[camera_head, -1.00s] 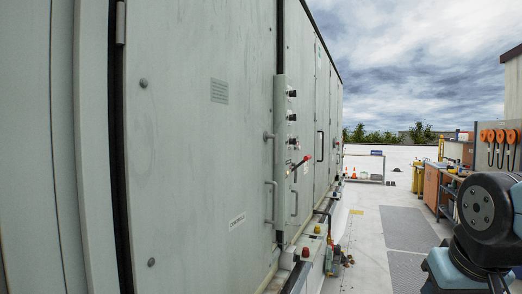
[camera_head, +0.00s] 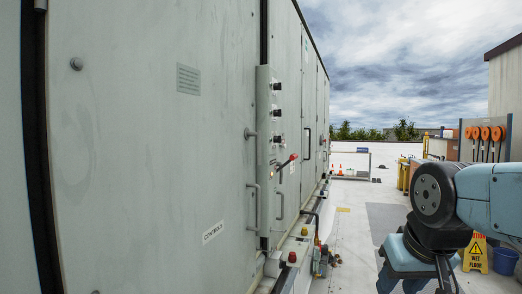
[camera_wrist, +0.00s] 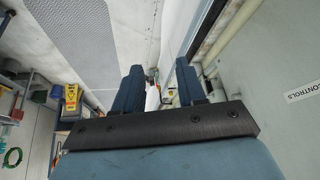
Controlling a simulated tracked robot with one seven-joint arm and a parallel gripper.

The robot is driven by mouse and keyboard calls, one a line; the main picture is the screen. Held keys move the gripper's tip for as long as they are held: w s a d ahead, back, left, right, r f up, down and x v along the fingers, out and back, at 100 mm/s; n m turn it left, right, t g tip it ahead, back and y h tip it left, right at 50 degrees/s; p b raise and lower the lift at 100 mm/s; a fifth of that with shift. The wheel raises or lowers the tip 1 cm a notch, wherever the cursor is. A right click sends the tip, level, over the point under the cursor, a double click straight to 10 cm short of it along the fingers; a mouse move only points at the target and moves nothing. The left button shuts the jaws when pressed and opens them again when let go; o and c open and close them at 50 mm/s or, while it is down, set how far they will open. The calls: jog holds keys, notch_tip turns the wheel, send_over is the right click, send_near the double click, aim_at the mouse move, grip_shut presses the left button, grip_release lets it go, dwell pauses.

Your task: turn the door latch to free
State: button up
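The grey cabinet door (camera_head: 150,150) fills the left of the head view and looks shut. A small grey handle (camera_head: 250,133), which looks like the door latch, sits near its right edge. A longer grey pull handle (camera_head: 254,205) is below it. The "CONTROLS" label (camera_head: 213,232) is low on the door and shows at the right of the wrist view (camera_wrist: 303,91). My gripper (camera_wrist: 157,78) is open and empty, with its two blue fingers apart. It is well right of the door in the head view, and the latch is out of the wrist view.
Pipes and valves (camera_head: 292,257) run along the cabinet's base. A yellow wet floor sign (camera_head: 475,254) and blue bucket (camera_head: 505,261) stand at right. The walkway between is open.

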jog(key=w+a+r+m+g+y, duration=0.1)
jog(key=w+a+r+m+y, duration=0.35)
jog(key=w+a, duration=0.25)
jog(key=m+t+y, duration=0.5)
jog(key=m+y, duration=0.6)
jog(key=m, duration=0.8)
send_near(259, 149)
jog(key=x, duration=1)
jog(key=shift+w+r, duration=0.1)
jog(key=shift+w, duration=0.25)
jog(key=shift+c, duration=0.4)
grip_shut()
